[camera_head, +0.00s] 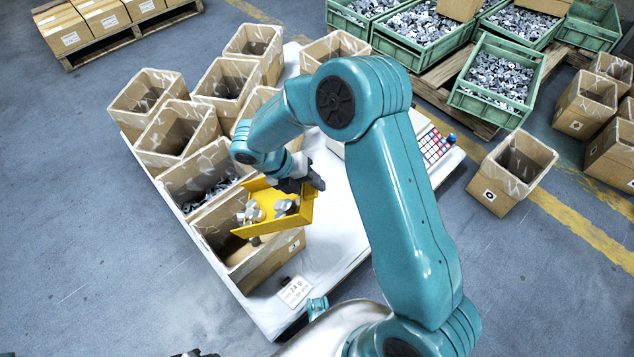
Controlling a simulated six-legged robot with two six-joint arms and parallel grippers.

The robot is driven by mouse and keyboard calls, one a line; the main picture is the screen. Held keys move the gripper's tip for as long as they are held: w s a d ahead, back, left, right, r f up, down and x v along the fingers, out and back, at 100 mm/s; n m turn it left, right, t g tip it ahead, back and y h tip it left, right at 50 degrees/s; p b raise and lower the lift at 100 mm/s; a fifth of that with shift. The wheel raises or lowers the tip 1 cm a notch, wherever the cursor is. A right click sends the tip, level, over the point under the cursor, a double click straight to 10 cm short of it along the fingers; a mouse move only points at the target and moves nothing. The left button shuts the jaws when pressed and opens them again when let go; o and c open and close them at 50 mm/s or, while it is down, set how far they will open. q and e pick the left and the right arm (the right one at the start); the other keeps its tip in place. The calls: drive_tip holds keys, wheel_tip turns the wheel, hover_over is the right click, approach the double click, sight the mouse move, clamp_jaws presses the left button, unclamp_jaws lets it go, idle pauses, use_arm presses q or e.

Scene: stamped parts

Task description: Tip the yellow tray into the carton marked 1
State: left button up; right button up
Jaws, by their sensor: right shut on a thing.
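My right gripper (300,184) is shut on the rim of the yellow tray (304,212), at the tray's far right side. The tray is held in the air, tilted, over the right part of the nearest carton (270,262) on the white table. Several grey metal parts (284,207) are still in the tray. The carton is open, with a small white label on its right face; I cannot read the mark on it. The tray hides part of its opening. At the bottom edge, a dark piece that may be my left gripper (195,353) barely shows.
Several open, lined cartons (165,140) stand in rows on the white table (340,215). A scale with a coloured keypad (435,146) is behind my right arm. A "24 g" card (296,291) lies at the table's front. Green crates (497,82) of parts stand at the back right.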

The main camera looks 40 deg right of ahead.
drive_tip(key=w+a+r+g+h+p, duration=0.2)
drive_tip(key=w+a+r+p, duration=0.2)
drive_tip(key=r+p, duration=0.1)
drive_tip(key=shift+a+g+h, duration=0.3)
drive_tip(key=shift+h, duration=0.1)
idle(1.3)
drive_tip(key=shift+t+y, duration=0.8)
drive_tip(key=shift+y, duration=0.1)
drive_tip(key=x, duration=0.3)
drive_tip(key=s+x, duration=0.1)
drive_tip(key=x, duration=0.1)
drive_tip(key=shift+d+r, duration=0.15)
drive_tip(key=shift+r, duration=0.2)
drive_tip(key=shift+t+y, duration=0.8)
drive_tip(key=shift+y, duration=0.1)
drive_tip(key=s+d+f+b, duration=0.1)
drive_tip(key=s+d+f, duration=0.1)
drive_tip(key=f, duration=0.1)
drive_tip(key=shift+s+d+f+b, duration=0.2)
drive_tip(key=shift+d+f+b, duration=0.1)
drive_tip(key=shift+d+b, duration=0.1)
drive_tip(key=shift+s+d+f, duration=0.2)
drive_tip(key=shift+s+f, duration=0.05)
drive_tip(key=shift+s, duration=0.05)
